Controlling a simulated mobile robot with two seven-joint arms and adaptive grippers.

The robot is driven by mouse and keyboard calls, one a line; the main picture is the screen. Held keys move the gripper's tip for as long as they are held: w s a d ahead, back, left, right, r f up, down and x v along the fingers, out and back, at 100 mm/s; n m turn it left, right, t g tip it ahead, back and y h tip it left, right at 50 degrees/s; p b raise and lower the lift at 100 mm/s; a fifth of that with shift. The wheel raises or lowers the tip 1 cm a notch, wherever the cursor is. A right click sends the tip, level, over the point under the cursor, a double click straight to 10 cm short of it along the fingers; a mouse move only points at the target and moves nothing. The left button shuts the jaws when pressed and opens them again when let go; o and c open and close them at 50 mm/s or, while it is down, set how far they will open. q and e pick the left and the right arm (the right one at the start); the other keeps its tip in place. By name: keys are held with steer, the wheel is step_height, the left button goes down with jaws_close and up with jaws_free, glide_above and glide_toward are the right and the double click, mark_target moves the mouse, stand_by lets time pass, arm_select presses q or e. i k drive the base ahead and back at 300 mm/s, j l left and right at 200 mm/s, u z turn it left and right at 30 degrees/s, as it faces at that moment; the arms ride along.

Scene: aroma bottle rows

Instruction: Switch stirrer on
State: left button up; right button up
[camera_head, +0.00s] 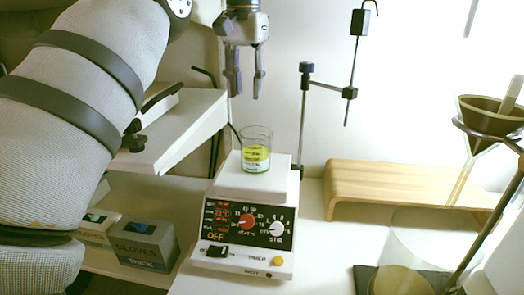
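The stirrer (240,262) is a white hotplate unit in the lower middle, with a black front panel. The panel reads "OFF" in orange and has a red knob (246,221) and a white knob (277,229) marked STIR. Below are a black switch (217,251) at the left and a yellow button (278,261) at the right. A glass beaker (256,150) with yellow-green liquid stands on the plate. My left gripper (246,88) points down above and behind the beaker, apart from it, its fingers spread and empty. My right gripper is not in view.
Glove boxes (143,242) stand low at the left, under a white slanted surface (175,130). A metal stand (303,120) rises behind the stirrer. A wooden riser (400,182), a brown funnel (490,115) and glassware are at the right. The bench just right of the stirrer is clear.

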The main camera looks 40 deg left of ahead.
mark_target(214, 251)
steer(key=k+l, duration=0.55)
steer(key=l, duration=0.15)
steer(key=k+l, duration=0.6)
steer(key=l, duration=0.15)
